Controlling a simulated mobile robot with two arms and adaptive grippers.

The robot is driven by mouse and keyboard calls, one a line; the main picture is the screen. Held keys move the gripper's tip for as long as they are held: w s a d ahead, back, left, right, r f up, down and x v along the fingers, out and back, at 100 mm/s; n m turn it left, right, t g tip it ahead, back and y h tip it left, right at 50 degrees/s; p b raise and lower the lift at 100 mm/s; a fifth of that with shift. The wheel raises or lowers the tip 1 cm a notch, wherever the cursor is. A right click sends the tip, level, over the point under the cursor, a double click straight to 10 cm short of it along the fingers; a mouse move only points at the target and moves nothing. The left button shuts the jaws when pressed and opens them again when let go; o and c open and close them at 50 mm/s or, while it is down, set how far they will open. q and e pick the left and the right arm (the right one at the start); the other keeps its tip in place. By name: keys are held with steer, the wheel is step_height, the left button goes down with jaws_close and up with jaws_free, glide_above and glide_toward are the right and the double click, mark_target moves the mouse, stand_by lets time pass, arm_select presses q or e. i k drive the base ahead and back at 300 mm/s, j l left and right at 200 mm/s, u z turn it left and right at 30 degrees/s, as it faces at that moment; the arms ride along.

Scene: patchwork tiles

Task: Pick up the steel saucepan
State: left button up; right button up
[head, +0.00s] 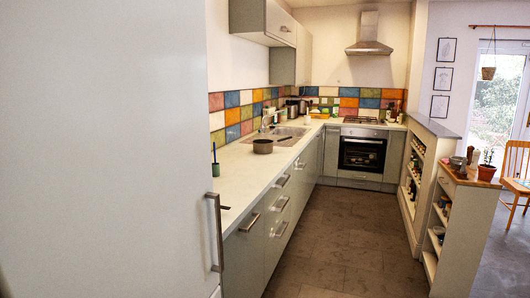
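A small, dark grey-brown round pan (263,146) stands upright on the left worktop (235,180), just in front of the sink. It looks like the saucepan, but at this distance I cannot tell if it is steel.
A tall pale fridge or cabinet door with a metal handle (216,232) fills the near left. The tiled floor (340,240) is clear towards the oven (362,152). A shelf unit (462,220) with a potted plant (487,168) borders the right. A wooden chair (516,170) stands beyond.

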mark_target(261, 147)
steer(key=i+l+z, duration=0.3)
steer(key=i, duration=0.3)
steer(key=i+z, duration=0.25)
steer(key=i, duration=0.3)
steer(key=i+l, duration=0.1)
steer(key=i, duration=0.9)
steer(key=i+u, duration=0.1)
steer(key=i, duration=0.95)
steer(key=l, duration=0.1)
